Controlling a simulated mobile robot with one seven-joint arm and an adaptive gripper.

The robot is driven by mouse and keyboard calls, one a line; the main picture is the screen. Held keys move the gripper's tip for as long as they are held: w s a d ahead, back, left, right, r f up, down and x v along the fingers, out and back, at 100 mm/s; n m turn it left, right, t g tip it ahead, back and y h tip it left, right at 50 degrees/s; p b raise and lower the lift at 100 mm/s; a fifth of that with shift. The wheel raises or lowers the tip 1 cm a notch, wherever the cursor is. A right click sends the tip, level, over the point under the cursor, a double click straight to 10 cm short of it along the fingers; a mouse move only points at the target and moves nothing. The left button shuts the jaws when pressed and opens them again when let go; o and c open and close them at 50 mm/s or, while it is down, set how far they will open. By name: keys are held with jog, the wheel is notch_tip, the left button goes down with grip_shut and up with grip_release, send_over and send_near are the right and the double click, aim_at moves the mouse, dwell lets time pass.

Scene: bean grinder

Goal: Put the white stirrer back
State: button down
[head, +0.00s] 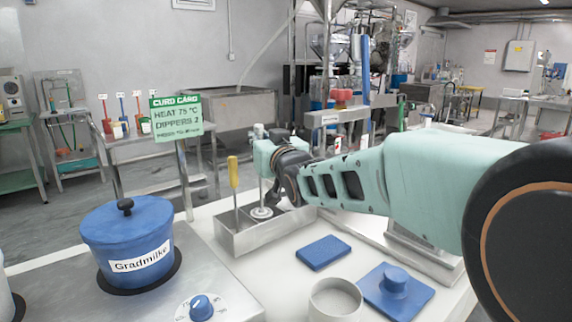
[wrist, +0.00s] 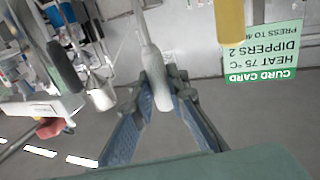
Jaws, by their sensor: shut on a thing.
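My gripper (head: 260,143) is shut on the white stirrer's handle (wrist: 160,88), as the wrist view shows. In the head view the stirrer's thin shaft (head: 261,190) hangs upright below my gripper. Its pale round disc (head: 262,212) shows within the outline of the metal holder (head: 245,240). I cannot tell whether the disc touches the holder's floor. A yellow-handled tool (head: 233,173) stands upright in the left part of the holder, and its handle also shows in the wrist view (wrist: 229,22).
A blue pot (head: 127,240) stands on the hob at left. A blue sponge-like block (head: 323,252), a white cup (head: 335,300) and a blue knobbed plate (head: 396,292) lie right of the holder. A green card sign (head: 176,118) stands behind.

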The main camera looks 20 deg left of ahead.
notch_tip(320, 180, down, 4)
jog(key=shift+f+b, duration=0.1)
jog(key=shift+b, duration=0.5)
jog(key=shift+f, duration=0.1)
jog(key=c, duration=1.9)
grip_release()
